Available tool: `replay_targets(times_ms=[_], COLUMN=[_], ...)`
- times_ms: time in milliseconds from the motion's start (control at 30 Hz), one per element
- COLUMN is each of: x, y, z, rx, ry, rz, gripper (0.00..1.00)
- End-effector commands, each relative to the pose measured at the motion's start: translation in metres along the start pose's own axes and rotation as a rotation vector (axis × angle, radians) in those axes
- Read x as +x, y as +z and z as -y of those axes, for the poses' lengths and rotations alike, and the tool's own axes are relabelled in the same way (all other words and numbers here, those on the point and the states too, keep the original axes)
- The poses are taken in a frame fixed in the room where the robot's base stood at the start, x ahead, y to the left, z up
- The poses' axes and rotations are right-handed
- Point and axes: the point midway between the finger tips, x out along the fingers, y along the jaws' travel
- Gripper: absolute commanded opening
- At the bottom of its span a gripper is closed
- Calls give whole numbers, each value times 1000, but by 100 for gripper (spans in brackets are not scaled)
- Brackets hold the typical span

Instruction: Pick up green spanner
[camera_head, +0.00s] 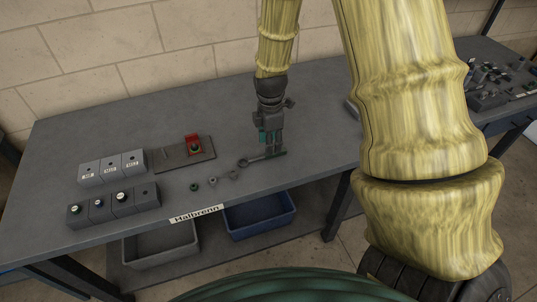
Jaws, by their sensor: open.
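A spanner (262,157) lies on the grey table near its front edge. Its ring end looks grey, and green shows towards its right end. My gripper (272,150) points down at the spanner, with its fingers over the right half. The fingers are apart, and they hide part of the spanner. Whether they touch it or stand just above it I cannot tell.
Several small rings or nuts (212,181) lie left of the spanner. A board with a red block (193,145) is behind them. Grey boxes (112,168) stand at the left. Bins (260,215) sit below the table (90,125).

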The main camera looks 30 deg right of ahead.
Motion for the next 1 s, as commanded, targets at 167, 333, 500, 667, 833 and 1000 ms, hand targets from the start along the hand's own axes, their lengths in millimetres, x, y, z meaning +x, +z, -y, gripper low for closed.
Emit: replay_targets(times_ms=[167,333,500,667,833,1000], x=[15,31,41,44,44,44], y=[-3,-4,-5,-5,-5,-5], z=[1,1,0,0,0,0], rx=[-2,-3,-2,-2,-2,-2], ry=[-4,-2,-1,0,0,-1], rz=[1,0,0,0,0,0], gripper=[43,43,43,43,41,10])
